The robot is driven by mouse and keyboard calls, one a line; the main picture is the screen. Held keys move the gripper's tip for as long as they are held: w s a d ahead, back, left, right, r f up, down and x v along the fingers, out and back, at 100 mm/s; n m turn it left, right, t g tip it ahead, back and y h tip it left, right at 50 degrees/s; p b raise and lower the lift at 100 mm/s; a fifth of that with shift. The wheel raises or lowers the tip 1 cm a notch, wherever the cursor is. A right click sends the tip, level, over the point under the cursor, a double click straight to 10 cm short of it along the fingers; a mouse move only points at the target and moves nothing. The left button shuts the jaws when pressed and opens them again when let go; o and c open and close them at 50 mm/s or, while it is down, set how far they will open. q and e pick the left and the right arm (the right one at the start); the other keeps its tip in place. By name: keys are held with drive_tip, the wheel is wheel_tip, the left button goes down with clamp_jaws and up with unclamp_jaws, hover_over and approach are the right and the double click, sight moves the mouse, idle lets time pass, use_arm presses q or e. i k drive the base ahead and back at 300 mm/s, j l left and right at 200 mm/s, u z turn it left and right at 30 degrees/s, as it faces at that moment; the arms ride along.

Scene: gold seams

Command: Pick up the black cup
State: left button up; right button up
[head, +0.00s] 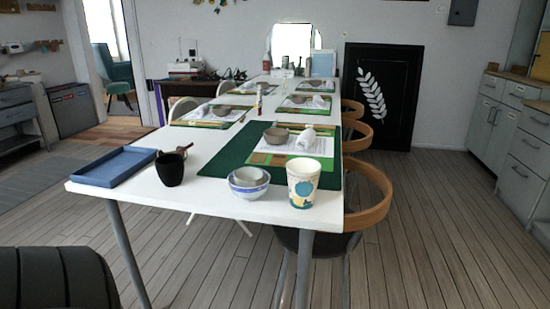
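A black cup (170,169) stands upright near the front left of the long white table (230,207). It is just right of a blue tray (115,166). A small dark reddish item (184,149) shows at or just behind its right rim; I cannot tell if it touches the cup. Neither of my grippers is in view.
Nested bowls (249,183) and a patterned paper cup (303,182) stand at the table's front edge. A green mat (222,160) lies behind them. Chairs (372,200) line the right side. A black chair back (55,278) is at lower left. Open wooden floor (430,230) lies right.

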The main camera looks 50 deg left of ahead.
sight(170, 167)
drive_tip(key=u, duration=2.1)
drive_tip(key=j+z, duration=0.1)
drive_tip(key=z, duration=1)
drive_tip(key=j+z, duration=0.75)
drive_tip(key=k+j+z, duration=0.15)
drive_tip(key=z, duration=0.2)
drive_tip(key=k+j+z, duration=0.15)
drive_tip(key=j, duration=0.2)
drive_tip(key=k+j+z, duration=0.1)
drive_tip(key=j, duration=0.25)
drive_tip(key=k+j+z, duration=0.15)
drive_tip(key=k+j, duration=0.15)
